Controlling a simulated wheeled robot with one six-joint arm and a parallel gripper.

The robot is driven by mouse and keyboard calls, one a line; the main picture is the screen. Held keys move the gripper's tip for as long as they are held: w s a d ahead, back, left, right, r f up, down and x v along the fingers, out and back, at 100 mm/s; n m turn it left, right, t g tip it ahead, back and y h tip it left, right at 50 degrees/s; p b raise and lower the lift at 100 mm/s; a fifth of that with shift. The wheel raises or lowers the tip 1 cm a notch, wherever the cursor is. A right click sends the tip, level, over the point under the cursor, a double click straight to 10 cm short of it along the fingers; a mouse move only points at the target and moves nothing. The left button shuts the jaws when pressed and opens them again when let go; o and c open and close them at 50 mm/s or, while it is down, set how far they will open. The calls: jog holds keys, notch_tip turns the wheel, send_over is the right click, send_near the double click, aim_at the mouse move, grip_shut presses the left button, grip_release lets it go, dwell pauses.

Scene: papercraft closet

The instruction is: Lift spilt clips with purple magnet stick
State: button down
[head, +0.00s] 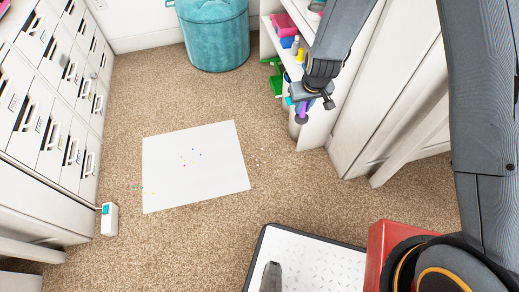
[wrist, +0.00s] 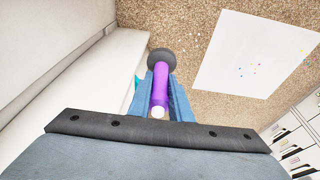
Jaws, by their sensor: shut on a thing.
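My gripper (head: 302,104) is shut on the purple magnet stick (wrist: 161,88), which sits between the two blue fingers in the wrist view, its dark round head (wrist: 161,61) pointing away from me. In the head view the purple stick (head: 302,114) hangs below my gripper, beside the white shelf unit and above the floor. Several tiny coloured clips (head: 184,160) lie scattered on a white sheet (head: 215,178). More coloured specks (head: 138,188) lie at its left edge, some on the carpet. Pale specks (head: 259,161) lie on the carpet just right of the sheet.
The white shelf unit (head: 309,134) with colourful items stands close to my gripper. A teal round bin (head: 216,37) stands at the back. White drawers (head: 52,147) line the left, with a small white box (head: 109,219) before them. The carpet around the sheet is open.

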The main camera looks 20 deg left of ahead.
jog(key=a+f+n+b, duration=0.1)
jog(key=a+f+b, duration=0.4)
jog(key=f, duration=0.5)
jog(key=a+f+n+g+b, duration=0.1)
jog(key=a+f+n+b, duration=0.1)
jog(key=a+f+b, duration=0.3)
jog(key=s+a+f+n+b, duration=0.1)
jog(key=a+f+b, duration=0.5)
jog(key=f, duration=0.9)
jog(key=shift+f+b, duration=0.25)
jog(key=shift+b, duration=1.65)
jog(key=shift+a, duration=0.1)
jog(key=shift+s, duration=0.1)
jog(key=b+x, duration=0.1)
jog(key=x, duration=0.1)
jog(key=b+x, duration=0.2)
jog(key=s+b+x, duration=0.1)
jog(key=x, duration=0.1)
jog(key=shift+d+f+b, duration=0.4)
jog(key=shift+d+f, duration=0.05)
jog(key=shift+r, duration=0.15)
jog(key=w+a+p+v, duration=0.1)
jog(key=p+v, duration=0.6)
jog(key=v, duration=0.1)
jog(key=shift+w+r, duration=0.15)
jog(key=shift+r, duration=0.3)
jog(key=shift+d, duration=0.1)
